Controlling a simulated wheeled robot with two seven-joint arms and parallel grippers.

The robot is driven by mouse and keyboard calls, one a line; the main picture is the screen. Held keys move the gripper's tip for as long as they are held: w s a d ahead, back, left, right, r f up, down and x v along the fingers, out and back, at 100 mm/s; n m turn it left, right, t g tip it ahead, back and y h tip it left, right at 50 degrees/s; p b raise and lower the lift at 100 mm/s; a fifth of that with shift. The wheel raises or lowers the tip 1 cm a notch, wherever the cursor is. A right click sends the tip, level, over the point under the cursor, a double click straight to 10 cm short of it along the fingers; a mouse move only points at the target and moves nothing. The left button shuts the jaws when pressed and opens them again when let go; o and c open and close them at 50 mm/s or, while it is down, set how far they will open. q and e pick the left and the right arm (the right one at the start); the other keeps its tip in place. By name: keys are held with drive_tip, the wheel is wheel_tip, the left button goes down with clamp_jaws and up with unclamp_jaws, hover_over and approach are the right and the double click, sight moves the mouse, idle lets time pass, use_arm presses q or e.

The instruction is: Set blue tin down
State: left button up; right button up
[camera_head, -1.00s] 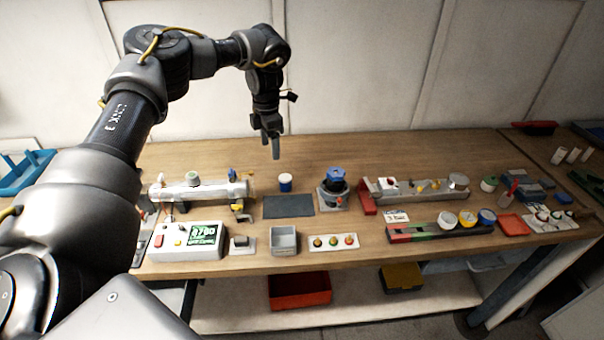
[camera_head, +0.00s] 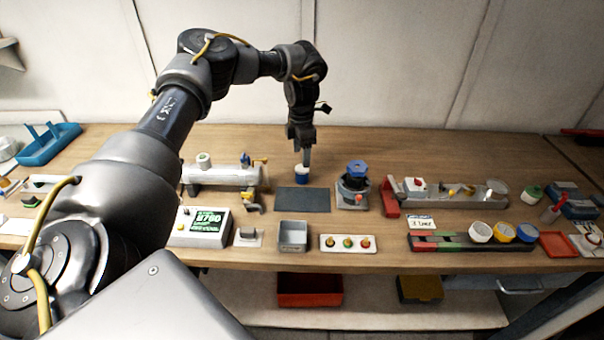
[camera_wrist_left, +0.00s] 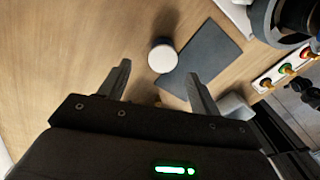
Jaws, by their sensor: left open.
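The blue tin (camera_head: 302,175), with a white top and a blue side, stands upright on the wooden bench just behind the dark mat (camera_head: 303,203). In the wrist view its round white top (camera_wrist_left: 162,58) shows beside the mat's edge (camera_wrist_left: 212,62); I cannot tell whether they touch. My left gripper (camera_head: 306,160) is open and points down at the tin, its lower end overlapping the tin's top in the head view. In the wrist view the two fingers (camera_wrist_left: 158,76) are spread, with the tin ahead between their tips and nothing gripped. My right gripper is out of view.
A device with a blue knob (camera_head: 355,185) stands right of the mat. A pale cylinder unit (camera_head: 222,177) stands to the left. A grey open box (camera_head: 293,237) and a button panel (camera_head: 347,244) are in front. Bench behind the tin is clear.

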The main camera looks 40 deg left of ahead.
sight(302, 168)
use_arm(q)
drive_tip(key=shift+w+f, duration=0.1)
drive_tip(key=shift+f, duration=0.55)
drive_tip(key=shift+f+p, duration=0.2)
drive_tip(key=shift+p, duration=0.1)
drive_tip(key=f, duration=0.1)
drive_tip(key=f+p, duration=0.1)
drive_tip(key=f, duration=0.1)
drive_tip(key=shift+s+d+f+p, duration=0.2)
drive_tip(key=shift+s+f+p, duration=0.05)
drive_tip(key=shift+f+p, duration=0.05)
drive_tip(key=shift+f, duration=0.6)
drive_tip(key=shift+r, duration=0.1)
drive_tip(key=shift+c, duration=1)
drive_tip(key=c, duration=0.9)
drive_tip(key=shift+c, duration=0.3)
